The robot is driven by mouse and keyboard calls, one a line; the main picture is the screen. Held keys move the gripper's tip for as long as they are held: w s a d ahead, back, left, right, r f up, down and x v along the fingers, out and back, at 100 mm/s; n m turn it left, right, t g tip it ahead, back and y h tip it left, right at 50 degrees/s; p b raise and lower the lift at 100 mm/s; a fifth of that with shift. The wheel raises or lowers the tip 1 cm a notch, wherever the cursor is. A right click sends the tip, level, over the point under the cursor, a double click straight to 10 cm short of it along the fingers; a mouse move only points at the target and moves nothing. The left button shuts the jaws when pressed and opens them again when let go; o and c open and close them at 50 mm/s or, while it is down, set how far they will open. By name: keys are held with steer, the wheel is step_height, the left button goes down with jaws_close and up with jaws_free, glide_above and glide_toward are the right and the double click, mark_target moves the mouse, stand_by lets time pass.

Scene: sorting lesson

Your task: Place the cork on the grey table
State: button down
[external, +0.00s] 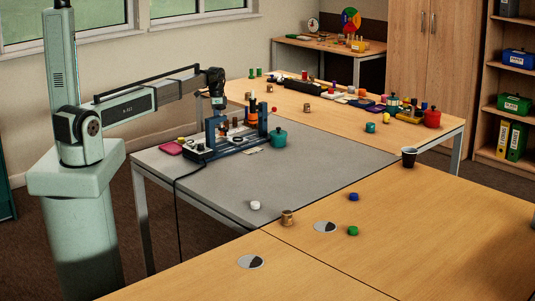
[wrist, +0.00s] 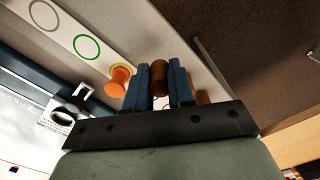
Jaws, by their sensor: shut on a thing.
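A brown cork (wrist: 160,73) sits between the two blue fingers of my gripper (wrist: 160,88) in the wrist view. My gripper is shut on it. In the external view my gripper (external: 217,106) points down over the apparatus on the far left part of the grey table (external: 320,165). The held cork is too small to make out there. A second brown piece (wrist: 203,97) shows just right of the fingers in the wrist view, partly hidden by my gripper.
The apparatus (external: 200,151) has uprights and an orange piece (wrist: 120,78). A teal pot (external: 278,137) stands right of it; a magenta item (external: 171,148) lies left. A white cap (external: 255,205) lies near the grey table's front edge. The grey table's middle is clear.

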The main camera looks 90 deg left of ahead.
steer(key=shift+f, duration=1.4)
steer(key=shift+f, duration=0.1)
steer(key=c, duration=1)
jaws_free()
step_height(320, 180, up, 12)
steer(key=shift+r, duration=0.1)
